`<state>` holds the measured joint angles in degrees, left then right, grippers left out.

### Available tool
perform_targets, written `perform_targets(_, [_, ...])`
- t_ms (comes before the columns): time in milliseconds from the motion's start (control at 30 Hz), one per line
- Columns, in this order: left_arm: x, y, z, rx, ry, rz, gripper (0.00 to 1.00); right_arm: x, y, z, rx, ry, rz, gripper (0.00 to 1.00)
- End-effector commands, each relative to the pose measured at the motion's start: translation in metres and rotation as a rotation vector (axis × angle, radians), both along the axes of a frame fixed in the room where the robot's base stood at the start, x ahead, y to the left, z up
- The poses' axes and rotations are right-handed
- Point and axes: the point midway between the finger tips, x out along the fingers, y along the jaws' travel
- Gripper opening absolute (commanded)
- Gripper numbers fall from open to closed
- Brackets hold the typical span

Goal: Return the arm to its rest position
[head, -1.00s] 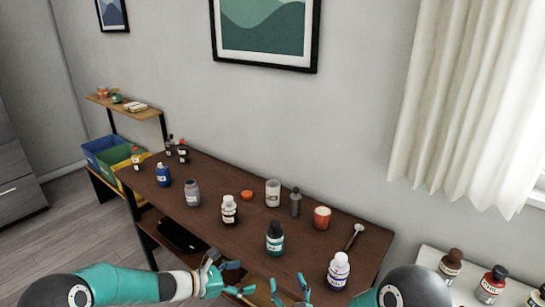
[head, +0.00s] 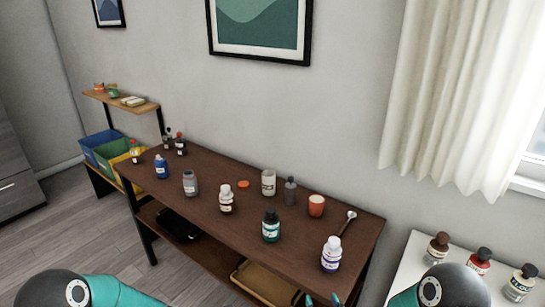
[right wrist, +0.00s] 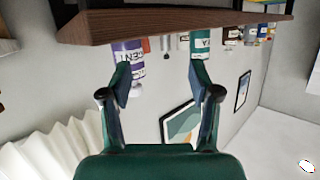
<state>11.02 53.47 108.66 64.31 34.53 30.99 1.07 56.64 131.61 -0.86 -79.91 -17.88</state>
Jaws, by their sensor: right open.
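My right gripper (head: 322,300) shows only as two teal fingertips at the bottom edge of the head view, in front of the brown table (head: 215,172). In the right wrist view my right gripper (right wrist: 161,70) is open, its fingers wide apart with nothing between them. That view is upside down, and a purple-labelled bottle (right wrist: 128,48) and a teal bottle (right wrist: 201,40) stand beyond the fingers. My left arm (head: 115,290) enters at the bottom left of the head view. Its gripper is out of view.
The table carries several bottles, including a white and purple bottle (head: 331,255) near its front right corner and a dark teal bottle (head: 271,226). An orange cup (head: 316,206) stands farther back. A yellow tray (head: 262,283) is below. A white surface (head: 408,262) with bottles is at right.

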Motion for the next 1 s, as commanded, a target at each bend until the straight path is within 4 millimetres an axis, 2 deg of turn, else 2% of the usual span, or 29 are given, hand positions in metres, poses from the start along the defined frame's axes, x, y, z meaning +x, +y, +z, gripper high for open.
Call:
perform_targets(33, [-0.029, 0.001, -0.014, 0.055, 0.005, -0.084, 0.87, -0.010, -0.008, -0.015, 0.012, 0.071, -0.006, 0.62])
perform_targets(133, [-0.090, 0.012, -0.043, 0.185, -0.023, -0.302, 0.87, -0.038, -0.017, -0.051, 0.052, 0.251, -0.009, 0.62])
perform_targets(200, [-0.133, 0.025, -0.059, 0.277, -0.084, -0.498, 0.87, -0.068, -0.020, -0.077, 0.093, 0.409, -0.007, 0.62])
perform_targets(267, [-0.165, 0.037, -0.069, 0.342, -0.168, -0.681, 0.87, -0.099, -0.020, -0.098, 0.133, 0.556, -0.005, 0.62])
perform_targets(300, [-0.181, 0.044, -0.074, 0.377, -0.238, -0.796, 0.87, -0.120, -0.017, -0.109, 0.161, 0.653, -0.001, 0.62])
perform_targets(400, [-0.204, 0.054, -0.079, 0.433, -0.440, -1.046, 0.87, -0.174, -0.006, -0.128, 0.219, 0.882, 0.017, 0.62])
perform_targets(500, [-0.207, 0.054, -0.079, 0.468, -0.646, -1.218, 0.87, -0.218, 0.006, -0.136, 0.258, 1.068, 0.031, 0.62])
perform_targets(600, [-0.193, 0.053, -0.078, 0.512, -0.796, -1.296, 0.87, -0.244, 0.011, -0.138, 0.286, 1.185, 0.031, 0.62])
perform_targets(700, [-0.181, 0.051, -0.078, 0.547, -0.863, -1.323, 0.87, -0.255, 0.010, -0.138, 0.301, 1.238, 0.023, 0.62])
perform_targets(1000, [-0.180, 0.051, -0.078, 0.549, -0.869, -1.332, 0.87, -0.255, 0.010, -0.138, 0.306, 1.240, 0.016, 0.62])
